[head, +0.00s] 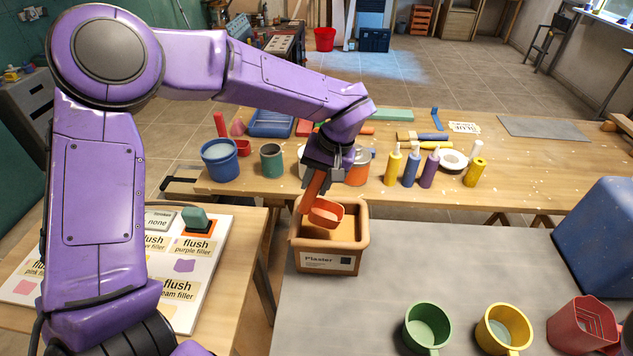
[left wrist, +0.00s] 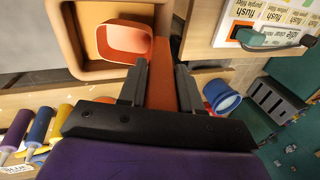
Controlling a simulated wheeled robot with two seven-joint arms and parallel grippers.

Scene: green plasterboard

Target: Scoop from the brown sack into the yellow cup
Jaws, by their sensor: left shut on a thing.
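The brown sack (head: 330,262), a box-shaped tan container labelled "Plaster", stands on the grey table and holds orange-brown filler (head: 345,228). My left gripper (head: 325,178) is above it, shut on the handle of an orange scoop (head: 326,212). The scoop's bowl is at the sack's opening, over the filler; in the left wrist view the scoop (left wrist: 124,42) overlaps the filler. I cannot tell whether the bowl touches the filler or holds any. The yellow cup (head: 503,328) stands upright at the front right of the grey table. My right gripper is not in view.
A green cup (head: 427,325) stands left of the yellow one, and a red ribbed container (head: 582,325) stands right of it. A blue block (head: 600,235) is at the right edge. The grey table (head: 450,260) is clear between sack and cups. Bottles and pots line the wooden bench behind.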

